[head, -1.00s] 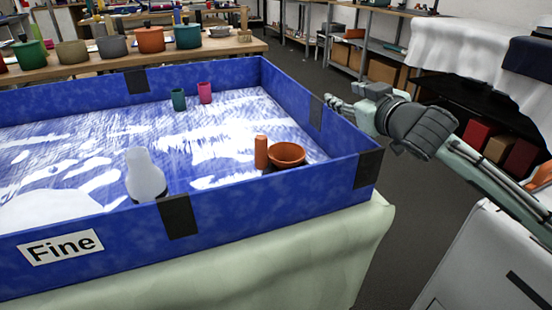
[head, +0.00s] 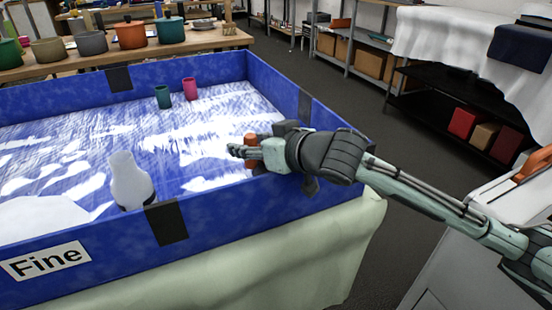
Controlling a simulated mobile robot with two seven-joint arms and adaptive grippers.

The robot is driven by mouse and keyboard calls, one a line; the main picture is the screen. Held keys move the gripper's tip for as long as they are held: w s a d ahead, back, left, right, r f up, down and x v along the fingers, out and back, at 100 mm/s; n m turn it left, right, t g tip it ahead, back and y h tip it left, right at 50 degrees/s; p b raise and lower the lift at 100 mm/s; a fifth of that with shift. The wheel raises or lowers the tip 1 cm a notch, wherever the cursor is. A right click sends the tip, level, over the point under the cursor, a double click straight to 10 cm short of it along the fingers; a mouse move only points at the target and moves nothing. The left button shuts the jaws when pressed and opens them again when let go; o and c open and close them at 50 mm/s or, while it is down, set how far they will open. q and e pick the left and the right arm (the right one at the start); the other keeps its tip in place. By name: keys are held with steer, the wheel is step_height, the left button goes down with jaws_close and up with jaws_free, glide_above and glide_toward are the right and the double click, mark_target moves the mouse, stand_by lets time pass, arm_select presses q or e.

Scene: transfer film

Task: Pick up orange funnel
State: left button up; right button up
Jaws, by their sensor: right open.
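The right gripper (head: 240,152) reaches in from the right over the near right corner of the blue-walled box (head: 225,208). It is open, with its fingers pointing left. An upright orange piece (head: 250,139) shows just behind the fingers; whether they touch it I cannot tell. The wide, bowl-shaped orange piece that stood beside it is hidden behind my gripper and wrist. I cannot tell which of the two orange pieces is the funnel, or whether they are joined. My left gripper is not in view.
In the box are a teal cup (head: 162,97), a pink cup (head: 190,89) and a white bottle-shaped object (head: 129,182). Its walls stand up around them. A wooden table (head: 200,40) with pots stands behind. The box floor left of my gripper is mostly clear.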

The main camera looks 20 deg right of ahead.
steer(key=shift+w+a+f, duration=0.1)
steer(key=shift+w, duration=0.1)
jaws_close()
stand_by(0.5)
